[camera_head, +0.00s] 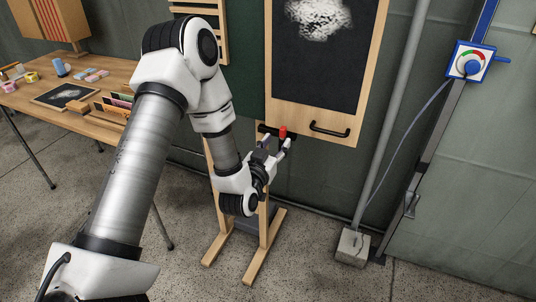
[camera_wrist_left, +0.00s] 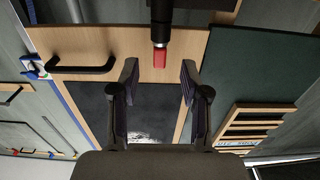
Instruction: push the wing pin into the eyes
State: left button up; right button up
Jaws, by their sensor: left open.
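My left gripper (camera_head: 277,144) is open at the pin. In the wrist view its two fingertips (camera_wrist_left: 159,76) are apart, one on each side of the red end, with gaps showing and no visible touch. The eyes cannot be made out clearly; a dark fitting (camera_head: 266,129) lies beside the red head. My right gripper is not in view.
The chalkboard panel (camera_head: 325,60) has a black handle (camera_head: 330,129) right of the pin. A wooden stand (camera_head: 262,255) is below my arm. A table (camera_head: 22,96) with small goods is left. A grey pole (camera_head: 393,110) in a block base (camera_head: 352,244) stands right.

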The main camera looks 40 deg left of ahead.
pick_arm(q)
jog(key=v, duration=0.7)
jog(key=shift+s, duration=0.3)
jog(key=s+d+f+m+g+h, duration=0.15)
jog(key=s+d+f+g, duration=0.25)
jog(key=f, duration=0.5)
jog(key=s+d+f+m+g+h, duration=0.1)
jog(key=s+d+f+g+h, duration=0.15)
jog(key=s+f, duration=0.4)
jog(key=s+d+f+m+g+h, duration=0.1)
jog(key=s+d+f+m+g, duration=0.2)
jog(key=f, duration=0.7)
jog(key=s+d+f+n+g, duration=0.1)
jog(key=s+f+n+g, duration=0.25)
jog(key=s+g, duration=0.5)
notch_tip(320, 180, up, 12)
jog(key=s+p, duration=0.2)
jog(key=p, duration=1.1)
jog(key=shift+s+d+t+y, duration=0.2)
jog(key=shift+d+t+y, duration=0.05)
jog(key=shift+t+y, duration=0.05)
jog(key=shift+r, duration=0.15)
jog(key=shift+c, duration=0.4)
